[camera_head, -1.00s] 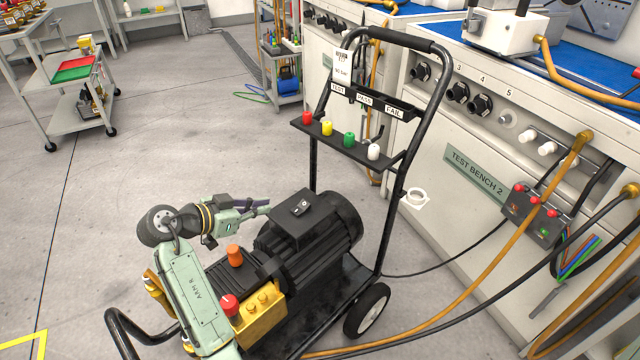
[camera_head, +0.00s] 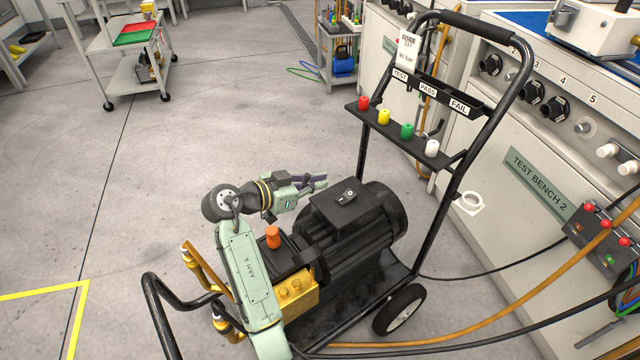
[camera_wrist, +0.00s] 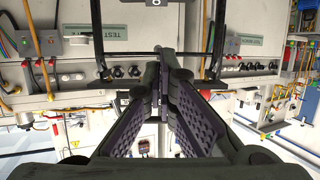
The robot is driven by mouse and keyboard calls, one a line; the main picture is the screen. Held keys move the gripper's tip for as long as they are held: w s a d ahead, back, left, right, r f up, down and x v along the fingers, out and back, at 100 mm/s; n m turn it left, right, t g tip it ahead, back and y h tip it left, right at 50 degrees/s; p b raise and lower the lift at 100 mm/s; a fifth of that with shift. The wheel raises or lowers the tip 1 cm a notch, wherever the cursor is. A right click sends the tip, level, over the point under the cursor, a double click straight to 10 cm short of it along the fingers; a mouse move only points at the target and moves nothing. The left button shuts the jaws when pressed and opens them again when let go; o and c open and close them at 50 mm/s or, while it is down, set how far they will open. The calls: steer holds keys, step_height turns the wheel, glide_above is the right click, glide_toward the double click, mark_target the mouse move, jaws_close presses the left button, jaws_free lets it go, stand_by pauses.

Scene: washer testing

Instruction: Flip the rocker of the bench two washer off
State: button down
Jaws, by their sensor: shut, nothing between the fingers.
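The washer is a wheeled cart with a black ribbed motor (camera_head: 365,228) and a yellow pump block (camera_head: 297,291), standing beside test bench two. On top of the motor sits a black switch box (camera_head: 343,200) with a small rocker (camera_head: 349,195). I cannot tell which way the rocker is tilted. My gripper (camera_head: 322,182) is shut and empty, just left of and behind the switch box in the head view, apparently apart from it. In the wrist view my gripper's fingers (camera_wrist: 163,78) fill the middle, and the rocker does not show.
The cart's tall black handle frame rises at right, with a shelf of coloured caps (camera_head: 400,132). Test bench two (camera_head: 540,185) stands behind it, with a red-button control box (camera_head: 600,232) and hanging hoses. A white trolley (camera_head: 128,70) stands far left. The left floor is mostly clear.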

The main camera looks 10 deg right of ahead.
glide_above(346, 195)
steer(key=a, duration=0.2)
steer(key=shift+s+f, duration=0.25)
steer(key=shift+f, duration=0.35)
steer(key=shift+s+f, duration=0.2)
steer(key=shift+f, duration=0.35)
steer(key=shift+w+d+f, duration=0.1)
steer(key=shift+d+f, duration=0.15)
steer(key=shift+f, duration=0.35)
steer(key=shift+w+d+f, duration=0.1)
steer(key=shift+d+f, duration=0.1)
steer(key=shift+f, duration=0.4)
steer(key=shift+w+d+f+p, duration=0.15)
steer(key=shift+d+f+p, duration=0.15)
steer(key=shift+f, duration=0.3)
steer(key=shift+w+d+r+g+y+p, duration=0.15)
steer(key=shift+d+y+p, duration=0.1)
steer(key=shift+y+p, duration=0.25)
steer(key=shift+w+d+f+g+y+p, duration=0.1)
steer(key=shift+d+g+y+p, duration=0.15)
steer(key=shift+p, duration=0.35)
steer(key=shift+s+a+f+b, duration=0.1)
steer(key=shift+a+f+b, duration=0.05)
steer(key=shift+f+b, duration=0.3)
steer(key=shift+a, duration=0.1)
